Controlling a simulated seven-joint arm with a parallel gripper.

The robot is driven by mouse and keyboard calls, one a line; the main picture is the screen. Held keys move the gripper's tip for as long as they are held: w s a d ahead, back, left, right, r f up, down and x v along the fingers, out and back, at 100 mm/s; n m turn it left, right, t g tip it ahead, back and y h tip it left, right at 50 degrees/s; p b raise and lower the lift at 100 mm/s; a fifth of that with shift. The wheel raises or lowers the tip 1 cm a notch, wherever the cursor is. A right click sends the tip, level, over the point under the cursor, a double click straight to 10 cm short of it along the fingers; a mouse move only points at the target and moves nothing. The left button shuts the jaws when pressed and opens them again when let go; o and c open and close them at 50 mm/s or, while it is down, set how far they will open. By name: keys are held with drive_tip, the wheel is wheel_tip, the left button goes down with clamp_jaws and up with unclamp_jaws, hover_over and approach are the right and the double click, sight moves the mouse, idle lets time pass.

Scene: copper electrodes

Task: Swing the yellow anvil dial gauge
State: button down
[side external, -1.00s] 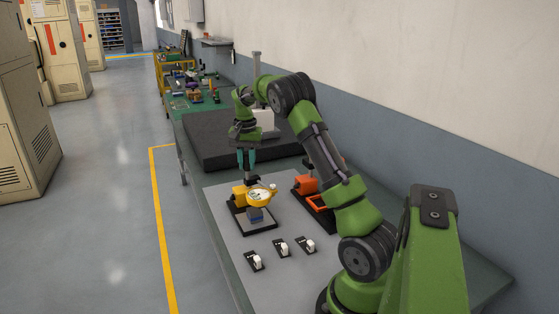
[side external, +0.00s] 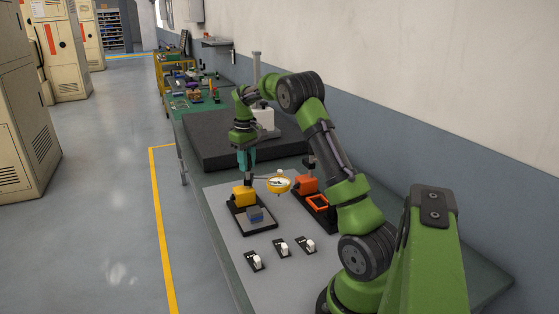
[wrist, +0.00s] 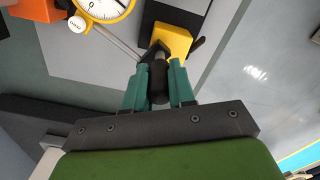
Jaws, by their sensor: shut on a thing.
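The yellow-rimmed dial gauge (side external: 278,183) has a white face and hangs at the end of a thin rod. In the side view it is out to the right of its yellow anvil stand (side external: 243,196), close to the orange stand. In the wrist view the dial (wrist: 100,8) is at the top left, cut by the frame edge, and the yellow block (wrist: 174,40) is at top centre. My gripper (side external: 246,172) is above the yellow block. In the wrist view its teal fingers are shut on a black knob (wrist: 158,82) on the post.
An orange stand (side external: 306,185) with an orange frame (side external: 316,202) is to the right. Several switches, including one in the middle (side external: 283,247), stand in front. A dark slab (side external: 205,150) is behind.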

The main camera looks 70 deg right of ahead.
drive_tip(key=n, duration=0.5)
drive_tip(key=shift+n, duration=0.3)
idle(0.4)
drive_tip(key=c, duration=0.9)
unclamp_jaws()
drive_tip(key=shift+c, duration=0.2)
wheel_tip(320, 180, up, 17)
